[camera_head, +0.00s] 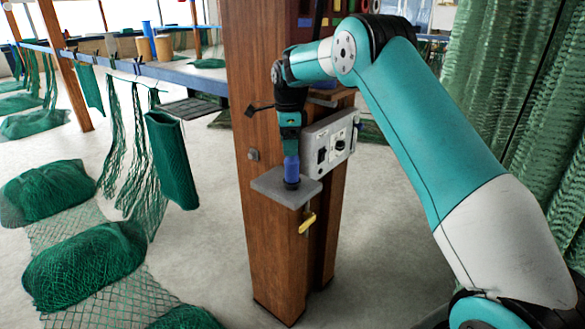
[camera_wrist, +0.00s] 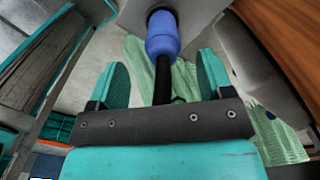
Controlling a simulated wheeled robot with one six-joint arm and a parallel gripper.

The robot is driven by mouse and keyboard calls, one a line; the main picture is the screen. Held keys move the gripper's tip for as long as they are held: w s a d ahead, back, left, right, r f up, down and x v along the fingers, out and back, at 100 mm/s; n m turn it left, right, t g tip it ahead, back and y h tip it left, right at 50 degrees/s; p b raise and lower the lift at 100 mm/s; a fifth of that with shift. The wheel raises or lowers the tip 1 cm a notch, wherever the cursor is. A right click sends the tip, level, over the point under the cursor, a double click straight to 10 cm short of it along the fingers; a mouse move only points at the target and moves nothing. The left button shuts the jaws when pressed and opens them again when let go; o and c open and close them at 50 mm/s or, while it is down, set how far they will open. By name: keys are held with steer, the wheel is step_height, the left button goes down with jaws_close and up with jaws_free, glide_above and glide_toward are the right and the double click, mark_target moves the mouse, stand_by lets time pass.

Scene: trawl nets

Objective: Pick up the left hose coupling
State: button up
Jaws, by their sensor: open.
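A blue hose coupling (camera_head: 291,170) with black ends stands upright on a small grey shelf (camera_head: 268,186) fixed to the wooden post. It is the only coupling I can make out, so I cannot tell left from right. My gripper (camera_head: 290,140) is above it, pointing down, partly hiding its top. In the wrist view the coupling's blue body (camera_wrist: 162,38) is near the fingertips, and its black stem runs back between the two fingers of my gripper (camera_wrist: 162,62). The fingers are open, with a visible gap on each side of the stem.
A grey box with switches (camera_head: 330,142) is on the post (camera_head: 270,250), just right of the shelf. A yellow handle (camera_head: 307,221) hangs below the shelf. Green nets (camera_head: 85,265) lie on the floor at left, and a net curtain (camera_head: 500,80) hangs at right.

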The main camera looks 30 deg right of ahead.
mark_target(292, 164)
steer(key=f+p, duration=0.1)
steer(key=f, duration=0.1)
steer(key=f+p, duration=0.1)
steer(key=f, duration=0.1)
steer(key=d+f+p, duration=0.1)
steer(key=f, duration=0.1)
steer(key=shift+s+f+p, duration=0.1)
steer(key=shift+f+p, duration=0.05)
steer(key=shift+p, duration=0.15)
steer(key=shift+f, duration=0.55)
steer(key=c, duration=1.3)
steer(key=shift+r, duration=0.1)
